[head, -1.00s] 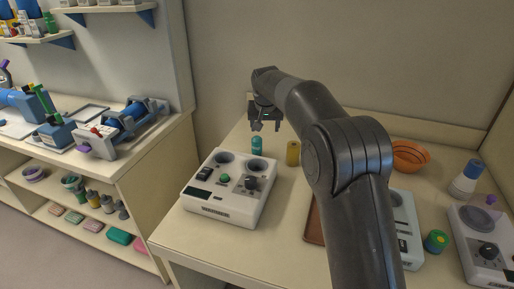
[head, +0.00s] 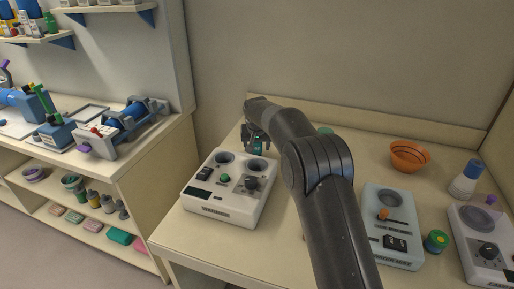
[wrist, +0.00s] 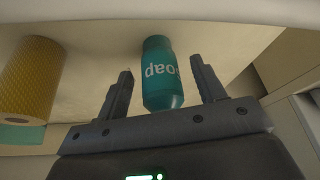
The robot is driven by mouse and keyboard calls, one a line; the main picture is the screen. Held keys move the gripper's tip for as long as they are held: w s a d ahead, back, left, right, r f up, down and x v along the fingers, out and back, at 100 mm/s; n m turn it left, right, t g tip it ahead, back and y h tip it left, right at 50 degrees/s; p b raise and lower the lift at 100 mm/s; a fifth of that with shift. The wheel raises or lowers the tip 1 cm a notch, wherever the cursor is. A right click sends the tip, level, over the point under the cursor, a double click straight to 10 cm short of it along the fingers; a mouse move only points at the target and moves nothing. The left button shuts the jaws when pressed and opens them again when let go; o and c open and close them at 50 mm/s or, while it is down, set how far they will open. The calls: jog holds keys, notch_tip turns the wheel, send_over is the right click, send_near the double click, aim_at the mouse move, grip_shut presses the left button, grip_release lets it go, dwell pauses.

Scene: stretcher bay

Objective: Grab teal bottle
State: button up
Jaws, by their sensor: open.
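My gripper (wrist: 161,70) is open, with one finger on each side of the bottle. A gap shows between each finger and the bottle, so it is not clamped. In the head view my gripper (head: 257,148) is low over the table behind the white device, and the teal bottle (head: 258,150) shows partly between its fingers. The rest of the bottle there is hidden by the fingers.
A yellow ribbed cylinder (wrist: 33,78) stands beside the bottle. The white device with knobs (head: 230,187) is just in front of my gripper. An orange bowl (head: 409,155), a pale device (head: 392,222) and a blue-capped bottle (head: 466,180) are to the right.

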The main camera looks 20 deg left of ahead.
jog(key=shift+x, duration=0.9)
jog(key=shift+r, duration=0.1)
jog(key=c, duration=1)
jog(key=shift+w, duration=0.1)
jog(key=shift+c, duration=0.4)
jog(key=shift+r, duration=0.15)
